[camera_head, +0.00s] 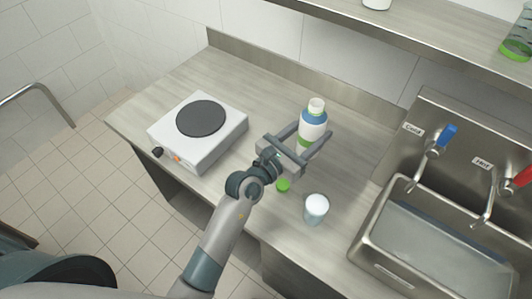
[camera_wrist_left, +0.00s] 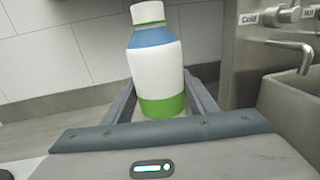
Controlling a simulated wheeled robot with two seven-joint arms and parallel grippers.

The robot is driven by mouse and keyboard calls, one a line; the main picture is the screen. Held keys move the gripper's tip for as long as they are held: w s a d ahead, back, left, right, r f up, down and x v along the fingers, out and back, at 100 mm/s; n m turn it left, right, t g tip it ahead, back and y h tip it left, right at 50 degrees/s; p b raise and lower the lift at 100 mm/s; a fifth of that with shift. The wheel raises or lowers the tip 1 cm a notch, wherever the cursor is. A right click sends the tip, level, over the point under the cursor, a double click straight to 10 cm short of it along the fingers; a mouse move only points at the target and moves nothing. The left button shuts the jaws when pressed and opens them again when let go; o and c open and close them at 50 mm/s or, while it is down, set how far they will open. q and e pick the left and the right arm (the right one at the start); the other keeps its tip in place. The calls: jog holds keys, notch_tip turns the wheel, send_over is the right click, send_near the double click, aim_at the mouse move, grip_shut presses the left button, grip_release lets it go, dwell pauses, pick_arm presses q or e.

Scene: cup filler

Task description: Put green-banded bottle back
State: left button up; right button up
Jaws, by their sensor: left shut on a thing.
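The green-banded bottle (camera_head: 313,122) is white with a blue band at the shoulder and a green band low down. It stands roughly upright between the fingers of my left gripper (camera_head: 311,143), above or on the counter; I cannot tell whether its base touches. In the left wrist view the bottle (camera_wrist_left: 157,75) fills the middle, with a finger of my left gripper (camera_wrist_left: 160,100) on each side. My left gripper is shut on it. My right gripper is not in view.
A white cup (camera_head: 316,209) and a small green round thing (camera_head: 283,184) are on the counter (camera_head: 259,211) near my left wrist. A hot plate (camera_head: 198,150) is left, a sink (camera_head: 420,245) right. A shelf (camera_head: 400,32) above holds a green-banded clear container (camera_head: 517,42) and a white object (camera_head: 377,4).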

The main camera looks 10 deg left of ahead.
pick_arm(q)
jog(key=shift+w+d, duration=0.1)
dwell(0.4)
jog(key=shift+f, duration=0.2)
jog(key=a+f+b, duration=0.6)
jog(key=a+b, duration=0.4)
jog(key=a, duration=0.1)
jog(key=shift+w+a+f+b, duration=0.25)
jog(key=shift+w+a+b, duration=0.05)
jog(key=shift+w, duration=0.15)
